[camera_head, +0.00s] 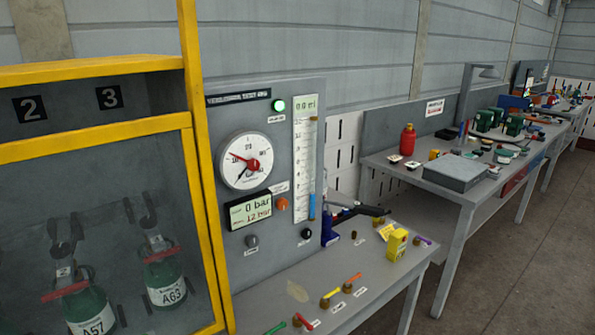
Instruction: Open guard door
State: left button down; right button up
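The guard door (100,137) is at the left, a yellow-framed see-through panel on a yellow-framed cabinet (90,70). It looks shut, lying along the cabinet front with its right edge by the yellow post (190,50). Its left side and lower edge are out of view, and no handle shows. Behind the panel stand two green cylinders, labelled A57 (90,312) and A63 (167,291), each with a red band. Number plates 2 (30,108) and 3 (109,97) show above the door. Neither of my grippers is in view.
Right of the cabinet is a grey test panel (268,150) with a round gauge (246,160), a lit green lamp (278,106) and a display (249,211). A bench with small tools (375,290) stands below it. Further benches line the wall; the floor (530,260) at right is clear.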

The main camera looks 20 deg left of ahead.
aim_at(13, 151)
jog(key=u, duration=2.15)
